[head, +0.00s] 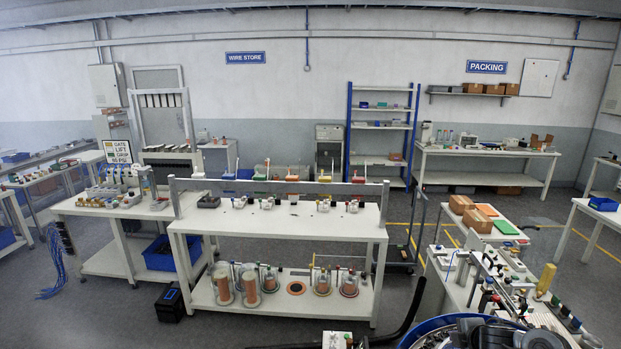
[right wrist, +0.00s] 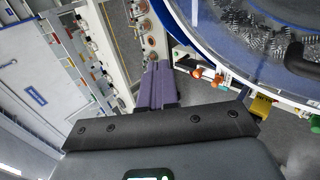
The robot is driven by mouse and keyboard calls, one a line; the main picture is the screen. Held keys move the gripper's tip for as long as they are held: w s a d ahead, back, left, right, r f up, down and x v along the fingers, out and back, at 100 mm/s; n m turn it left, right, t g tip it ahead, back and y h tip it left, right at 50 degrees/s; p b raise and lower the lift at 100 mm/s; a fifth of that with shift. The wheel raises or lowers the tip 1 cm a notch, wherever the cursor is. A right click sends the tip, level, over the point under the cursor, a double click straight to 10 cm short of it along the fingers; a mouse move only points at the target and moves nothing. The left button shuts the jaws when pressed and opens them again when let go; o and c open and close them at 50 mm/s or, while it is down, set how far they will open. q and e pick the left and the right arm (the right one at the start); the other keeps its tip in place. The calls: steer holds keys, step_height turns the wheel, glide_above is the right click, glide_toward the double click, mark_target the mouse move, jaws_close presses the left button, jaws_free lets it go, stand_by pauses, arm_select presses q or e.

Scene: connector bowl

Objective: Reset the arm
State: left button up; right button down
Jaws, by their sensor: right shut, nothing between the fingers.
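My right gripper (right wrist: 158,86) shows in the right wrist view with its purple fingers pressed together and nothing between them. It points away from the camera in free air, left of the bowl in that view. The large bowl (right wrist: 193,42) has a blue rim and holds many small metal connectors (right wrist: 245,28). In the head view only part of the bowl's blue rim (head: 412,333) shows at the bottom edge. Dark parts cover much of the bowl there, and I cannot tell whether they are my right arm. My left gripper is not in view.
A white bench (head: 280,229) with small fixtures stands in the middle, with reels (head: 222,286) on its lower shelf. A crowded bench (head: 545,318) stands beside the bowl at right. Another bench (head: 100,208) is at left. Grey floor (head: 405,290) lies open between the middle and right benches.

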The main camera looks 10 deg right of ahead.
steer(key=s+a+f+m, duration=0.1)
steer(key=s+a+f, duration=0.3)
steer(key=a, duration=0.3)
steer(key=s+a+f+m+y, duration=0.1)
steer(key=s+a+f, duration=0.2)
steer(key=a, duration=0.4)
steer(key=s+a+f+m, duration=0.1)
steer(key=s+a+f, duration=0.3)
steer(key=a, duration=0.3)
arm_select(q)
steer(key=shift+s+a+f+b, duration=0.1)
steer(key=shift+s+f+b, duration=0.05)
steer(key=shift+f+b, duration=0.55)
arm_select(e)
steer(key=s+a+m+g, duration=0.1)
steer(key=s+a+m, duration=0.1)
steer(key=s, duration=0.6)
steer(key=s+a+m+g, duration=0.2)
steer(key=s+m, duration=0.3)
steer(key=s, duration=0.4)
steer(key=s+a+m+g+y, duration=0.1)
steer(key=s+a+m+g, duration=0.1)
steer(key=s, duration=0.7)
steer(key=shift+a+m, duration=0.25)
steer(key=shift+m, duration=0.55)
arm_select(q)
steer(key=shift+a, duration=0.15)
arm_select(e)
steer(key=shift+s, duration=0.1)
